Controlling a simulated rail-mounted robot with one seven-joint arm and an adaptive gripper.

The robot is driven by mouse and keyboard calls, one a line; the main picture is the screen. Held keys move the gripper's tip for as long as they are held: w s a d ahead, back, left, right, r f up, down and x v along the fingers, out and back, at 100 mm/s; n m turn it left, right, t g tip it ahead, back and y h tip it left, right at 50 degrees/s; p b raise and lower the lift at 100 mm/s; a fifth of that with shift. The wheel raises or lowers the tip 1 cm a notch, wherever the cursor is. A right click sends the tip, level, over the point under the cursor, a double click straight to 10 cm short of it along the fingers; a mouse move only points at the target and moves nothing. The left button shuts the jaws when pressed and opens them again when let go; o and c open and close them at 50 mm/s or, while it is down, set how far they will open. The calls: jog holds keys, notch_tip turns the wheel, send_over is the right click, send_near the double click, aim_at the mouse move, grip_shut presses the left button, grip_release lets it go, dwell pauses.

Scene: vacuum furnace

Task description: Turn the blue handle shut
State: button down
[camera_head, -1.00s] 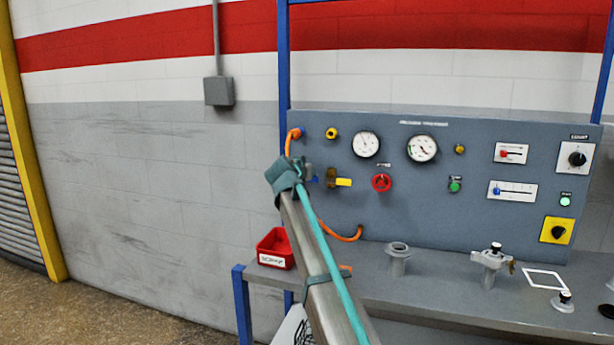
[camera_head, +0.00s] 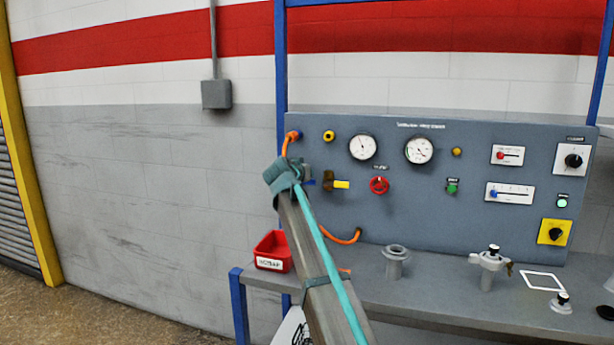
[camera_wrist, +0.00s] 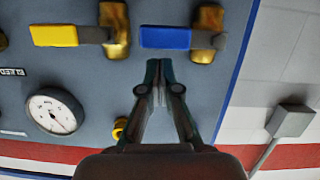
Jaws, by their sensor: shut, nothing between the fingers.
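The blue handle (camera_wrist: 165,38) is a flat lever on a brass valve (camera_wrist: 208,30) on the grey panel. In the wrist view it lies level across the top, extending left from the valve. In the head view only a small bit of the blue handle (camera_head: 311,183) shows beside my wrist; its valve is hidden. My gripper (camera_wrist: 160,80) is shut and empty, its fingertips just below the blue handle in the wrist view. I cannot tell whether they touch it. In the head view the fingers are hidden behind my wrist.
A parallel yellow handle (camera_wrist: 55,35) on another brass valve (camera_wrist: 114,32) is beside the blue one. An orange hose (camera_head: 345,238), a red knob (camera_head: 379,185) and a red bin (camera_head: 272,252) are around my arm.

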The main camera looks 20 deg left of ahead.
jog(key=s+r, duration=0.5)
jog(key=s, duration=0.4)
jog(key=shift+s+r+p, duration=0.3)
jog(key=shift+s+p, duration=0.1)
